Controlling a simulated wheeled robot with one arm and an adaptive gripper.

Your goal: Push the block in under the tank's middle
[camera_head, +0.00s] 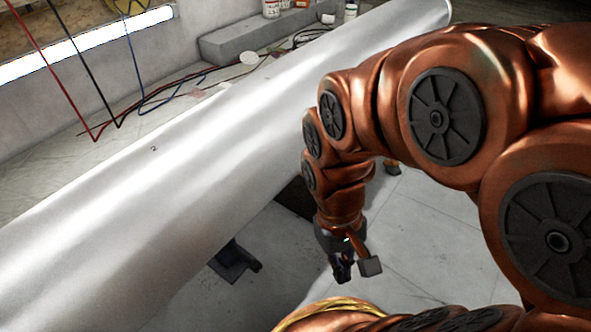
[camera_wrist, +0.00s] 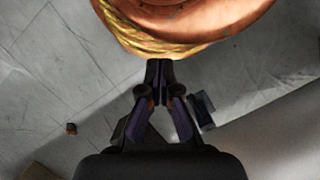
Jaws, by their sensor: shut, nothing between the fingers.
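The tank (camera_head: 190,160) is a long silver cylinder lying diagonally across the head view; it also shows at the lower right of the wrist view (camera_wrist: 285,135). My gripper (camera_head: 343,280) points down over the floor on the tank's near right side. In the wrist view its fingertips (camera_wrist: 159,66) are together and empty. I cannot tell surely which piece is the task's block.
A dark foot or bracket (camera_head: 235,262) juts from under the tank, also beside my gripper in the wrist view (camera_wrist: 203,108). A brown edge (camera_wrist: 40,171) shows at the wrist view's lower left. Cables (camera_head: 165,95) and a grey beam (camera_head: 250,38) lie behind the tank. Floor (camera_head: 420,255) at right is clear.

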